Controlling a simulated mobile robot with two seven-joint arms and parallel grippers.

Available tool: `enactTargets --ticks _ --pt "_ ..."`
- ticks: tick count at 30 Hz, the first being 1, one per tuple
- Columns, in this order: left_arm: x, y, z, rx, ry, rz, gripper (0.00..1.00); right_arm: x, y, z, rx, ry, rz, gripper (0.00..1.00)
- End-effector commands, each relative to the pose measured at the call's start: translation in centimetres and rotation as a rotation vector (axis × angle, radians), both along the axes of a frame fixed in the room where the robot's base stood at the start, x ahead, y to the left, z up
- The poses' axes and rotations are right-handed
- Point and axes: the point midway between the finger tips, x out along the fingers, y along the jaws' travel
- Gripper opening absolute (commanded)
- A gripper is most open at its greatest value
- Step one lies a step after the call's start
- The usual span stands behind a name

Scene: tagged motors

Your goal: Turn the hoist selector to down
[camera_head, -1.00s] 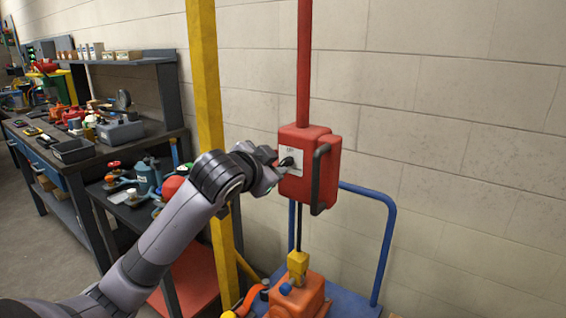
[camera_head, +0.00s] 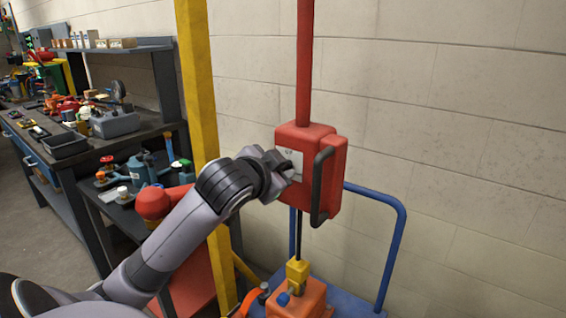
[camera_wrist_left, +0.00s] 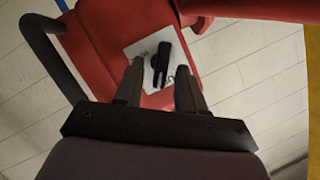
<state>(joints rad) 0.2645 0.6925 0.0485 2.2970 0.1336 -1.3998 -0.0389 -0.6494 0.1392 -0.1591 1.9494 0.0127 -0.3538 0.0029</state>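The hoist selector is a black knob (camera_wrist_left: 161,66) on a white label plate (camera_wrist_left: 146,50) on the red hoist box (camera_head: 331,180). In the left wrist view the knob points roughly along the picture's vertical. My left gripper (camera_wrist_left: 162,82) is open, with one finger to each side of the knob's near end. I cannot tell whether either finger touches it. In the head view my left gripper (camera_head: 288,170) is at the front face of the box and hides the knob. The plate shows in part. My right gripper is not in view.
A red post (camera_head: 304,60) rises above the box and a yellow post (camera_head: 196,90) stands left of it. A black handle (camera_head: 318,187) is on the box's side. Below are an orange motor (camera_head: 302,300) and a blue cart (camera_head: 400,235). A cluttered workbench (camera_head: 85,150) stands at left.

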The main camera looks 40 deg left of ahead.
Motion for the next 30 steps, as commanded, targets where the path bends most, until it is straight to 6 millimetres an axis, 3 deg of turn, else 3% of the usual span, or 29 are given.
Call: enactTargets --ticks 15,18,19,30 --pt "-0.25 -0.22 -0.23 -0.001 0.000 0.001 0.39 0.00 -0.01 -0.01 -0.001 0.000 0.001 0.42" --pt "-0.25 -0.21 -0.22 -0.001 0.000 0.001 0.07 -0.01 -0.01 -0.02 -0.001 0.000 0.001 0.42" --pt "-0.25 -0.21 -0.22 -0.001 0.000 0.001 0.00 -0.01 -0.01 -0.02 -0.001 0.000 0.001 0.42" --pt "-0.23 -0.25 -0.24 0.036 0.004 0.000 0.00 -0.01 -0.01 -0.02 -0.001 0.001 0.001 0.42"
